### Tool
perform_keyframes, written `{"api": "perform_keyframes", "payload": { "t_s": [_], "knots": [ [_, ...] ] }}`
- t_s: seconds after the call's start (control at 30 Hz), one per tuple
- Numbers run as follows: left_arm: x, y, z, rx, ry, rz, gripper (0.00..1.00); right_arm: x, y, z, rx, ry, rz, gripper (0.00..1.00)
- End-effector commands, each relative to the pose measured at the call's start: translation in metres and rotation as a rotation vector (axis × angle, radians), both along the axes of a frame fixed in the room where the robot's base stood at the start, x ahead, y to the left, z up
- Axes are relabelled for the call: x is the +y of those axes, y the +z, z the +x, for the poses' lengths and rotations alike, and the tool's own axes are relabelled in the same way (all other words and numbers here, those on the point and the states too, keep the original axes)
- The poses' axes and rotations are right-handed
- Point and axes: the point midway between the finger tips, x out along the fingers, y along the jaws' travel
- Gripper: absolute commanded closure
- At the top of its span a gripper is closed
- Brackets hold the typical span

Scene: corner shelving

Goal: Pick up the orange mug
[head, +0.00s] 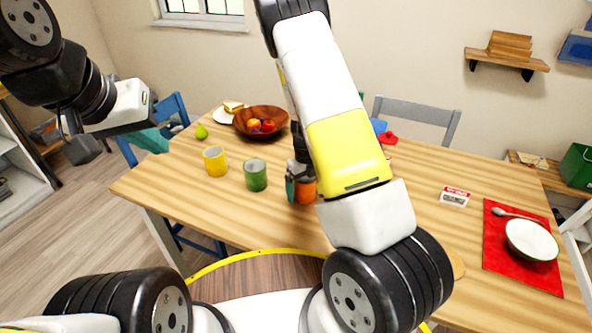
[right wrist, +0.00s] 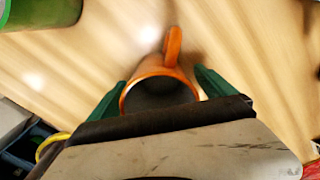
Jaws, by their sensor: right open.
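The orange mug (head: 307,191) stands on the wooden table, partly hidden by my right gripper (head: 300,188) in the head view. In the right wrist view the orange mug (right wrist: 160,72) lies between the two green fingers of my right gripper (right wrist: 160,82). The fingers are open, one on each side of it. Its dark inside faces the camera and its handle points away from the gripper. I cannot tell whether the fingers touch it. My left gripper (head: 150,140) is raised at the left, away from the mugs; its opening cannot be made out.
A green mug (head: 255,175) and a yellow mug (head: 215,161) stand left of the orange one. A wooden bowl of fruit (head: 244,125), a pear (head: 201,132) and a plate with food (head: 222,117) are behind. A red mat (head: 498,260) bears a white bowl (head: 531,240) at right.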

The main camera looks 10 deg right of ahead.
Motion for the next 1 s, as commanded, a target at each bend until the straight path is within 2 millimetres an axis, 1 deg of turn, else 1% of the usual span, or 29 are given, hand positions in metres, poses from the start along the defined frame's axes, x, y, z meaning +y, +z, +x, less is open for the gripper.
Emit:
{"api": "perform_keyframes", "payload": {
  "t_s": [0.07, 0.1, 0.17, 0.3, 0.47, 0.5, 0.77, 0.87, 1.0],
  "knots": [
    [0.0, 0.0, 0.0, 0.0, 0.0, 0.0, 1.0, 0.0, 0.0, 0.0, 0.0, 0.0, 0.0, 0.06],
    [0.0, 0.0, 0.0, 0.0, 0.0, 0.0, 1.0, 0.0, 0.0, 0.0, 0.0, 0.0, 0.0, 0.13],
    [0.0, 0.0, 0.0, 0.0, 0.0, 0.0, 1.0, 0.0, 0.0, 0.0, 0.0, 0.0, 0.0, 0.25],
    [0.0, 0.0, 0.0, 0.0, 0.0, 0.0, 1.0, 0.0, 0.0, 0.0, 0.0, 0.0, 0.0, 0.53],
    [0.0, 0.0, 0.0, 0.0, 0.0, 0.0, 1.0, 0.0, 0.001, 0.0, 0.0, 0.0, 0.0, 0.84],
    [0.0, 0.0, 0.0, 0.0, 0.0, 0.0, 1.0, 0.0, 0.001, 0.0, -0.001, 0.0, 0.0, 0.85],
    [0.0, 0.0, 0.0, 0.0, 0.0, 0.0, 1.0, 0.0, 0.003, 0.0, -0.001, 0.0, -0.001, 0.86],
    [0.0, 0.0, 0.0, 0.0, 0.0, 0.0, 1.0, 0.0, 0.008, 0.001, -0.002, 0.001, 0.0, 0.86],
    [0.0, 0.0, 0.0, 0.0, 0.0, 0.0, 1.0, 0.0, 0.022, 0.001, -0.003, 0.001, 0.0, 0.86]
  ]
}}
